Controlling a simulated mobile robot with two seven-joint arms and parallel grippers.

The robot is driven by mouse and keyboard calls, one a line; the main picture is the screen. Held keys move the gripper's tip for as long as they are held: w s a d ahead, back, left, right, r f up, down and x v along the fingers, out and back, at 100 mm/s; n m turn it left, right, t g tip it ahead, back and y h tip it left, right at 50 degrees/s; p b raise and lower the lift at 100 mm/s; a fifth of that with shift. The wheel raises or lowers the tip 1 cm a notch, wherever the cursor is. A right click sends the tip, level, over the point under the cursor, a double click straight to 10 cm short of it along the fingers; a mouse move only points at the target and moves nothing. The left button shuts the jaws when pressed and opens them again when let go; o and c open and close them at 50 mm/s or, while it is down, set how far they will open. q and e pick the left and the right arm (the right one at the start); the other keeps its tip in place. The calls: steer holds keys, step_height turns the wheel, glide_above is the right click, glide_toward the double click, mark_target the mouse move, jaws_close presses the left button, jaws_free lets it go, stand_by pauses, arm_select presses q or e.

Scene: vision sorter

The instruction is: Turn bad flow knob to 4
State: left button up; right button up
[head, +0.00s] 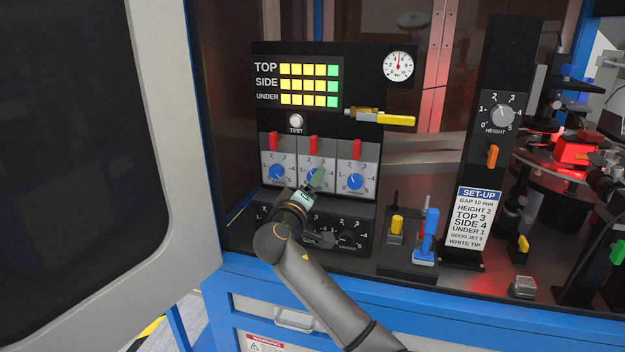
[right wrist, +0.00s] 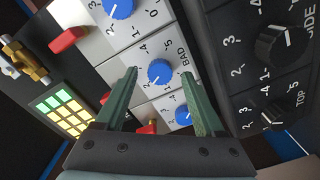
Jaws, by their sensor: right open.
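The bad flow knob is the blue middle knob of three on a light panel. It shows in the head view (head: 313,174) partly behind my gripper, and in the right wrist view (right wrist: 160,72) beside the word BAD. I cannot read its pointer setting clearly. My right gripper shows at this knob in the head view (head: 316,182). In the right wrist view my gripper (right wrist: 159,74) is open, with one green finger on each side of the knob. I see gaps there and cannot tell whether either finger touches it. My left gripper is not in view.
Blue knobs flank it on the left (head: 276,171) and right (head: 355,181). Red levers (head: 314,144) stand above and black dials (head: 347,237) below. A yellow-handled valve (head: 396,119) juts out at the upper right. A set-up card (head: 478,218) hangs at the right.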

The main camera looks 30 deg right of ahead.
steer(key=shift+x, duration=0.85)
steer(key=shift+c, duration=0.2)
jaws_close()
